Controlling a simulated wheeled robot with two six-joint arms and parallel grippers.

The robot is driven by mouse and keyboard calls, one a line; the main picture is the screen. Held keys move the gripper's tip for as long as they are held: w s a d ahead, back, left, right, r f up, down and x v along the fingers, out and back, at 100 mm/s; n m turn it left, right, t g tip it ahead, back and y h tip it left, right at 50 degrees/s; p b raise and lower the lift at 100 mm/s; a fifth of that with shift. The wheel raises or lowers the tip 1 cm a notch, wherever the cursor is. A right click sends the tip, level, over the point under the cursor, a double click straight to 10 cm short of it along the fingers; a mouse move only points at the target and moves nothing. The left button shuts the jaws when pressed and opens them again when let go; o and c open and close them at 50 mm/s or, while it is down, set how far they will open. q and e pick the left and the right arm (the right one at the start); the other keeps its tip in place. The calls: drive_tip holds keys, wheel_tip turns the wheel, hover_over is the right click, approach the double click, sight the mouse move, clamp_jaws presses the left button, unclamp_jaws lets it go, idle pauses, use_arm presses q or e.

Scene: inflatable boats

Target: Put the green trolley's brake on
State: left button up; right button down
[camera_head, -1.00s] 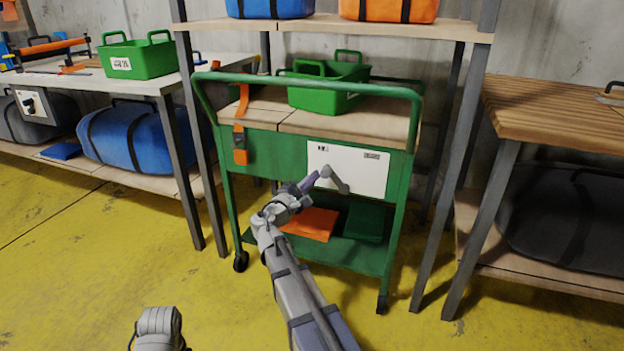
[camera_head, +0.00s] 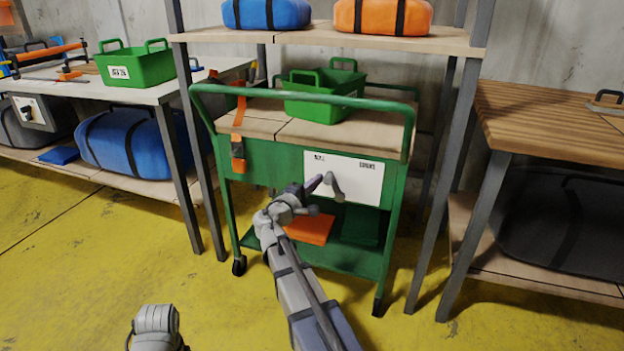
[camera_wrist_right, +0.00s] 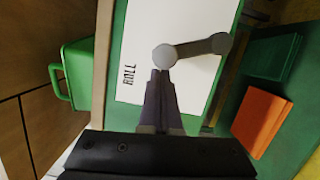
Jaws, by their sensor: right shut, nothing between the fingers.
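The green trolley (camera_head: 270,160) stands under a shelf, with a white panel (camera_head: 368,182) on its front. A grey lever (camera_head: 335,188) on the panel slants down and a little right from its upper end. The wrist view shows the lever (camera_wrist_right: 195,48) and the word ROLL on the panel (camera_wrist_right: 140,25). A second label at the panel's upper right is too small to read. My right gripper (camera_head: 318,182) is shut and empty, its fingertips (camera_wrist_right: 160,73) at the lever's round upper end; contact is unclear. Part of my left arm shows at bottom left, without its fingers.
A green basket (camera_head: 325,108) sits on the trolley top. An orange folded item (camera_head: 308,228) lies on its lower shelf. Shelf posts stand close on both sides, with a wooden bench (camera_head: 545,115) at right. The yellow floor (camera_head: 90,260) in front is clear.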

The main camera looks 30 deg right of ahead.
sight(331, 177)
drive_tip(key=s+r+m+p, duration=0.1)
drive_tip(key=s+d+r+m+p, duration=0.1)
drive_tip(key=shift+d+m+g+y, duration=0.25)
drive_tip(key=shift+m+g+y, duration=0.05)
drive_tip(key=shift+m, duration=0.1)
drive_tip(key=m, duration=0.1)
drive_tip(key=s+d+p, duration=0.1)
drive_tip(key=m+p, duration=0.1)
drive_tip(key=shift+s+d+r+m+y, duration=0.2)
drive_tip(key=shift+s+r+m+y, duration=0.05)
drive_tip(key=shift+m+y, duration=0.05)
drive_tip(key=shift+s+d+f+m+y+p, duration=0.15)
drive_tip(key=shift+s+d+m+y+p, duration=0.2)
drive_tip(key=shift+s+d+m, duration=0.45)
drive_tip(key=shift+s+d+f+m+y+p, duration=0.1)
drive_tip(key=shift+s+d+m+y+p, duration=0.35)
drive_tip(key=shift+m, duration=0.6)
drive_tip(key=shift+s+d+f+m+y+p, duration=0.2)
drive_tip(key=shift+s+d+m, duration=0.3)
drive_tip(key=shift+s+m, duration=0.4)
drive_tip(key=shift+w, duration=0.1)
drive_tip(key=shift+r, duration=0.1)
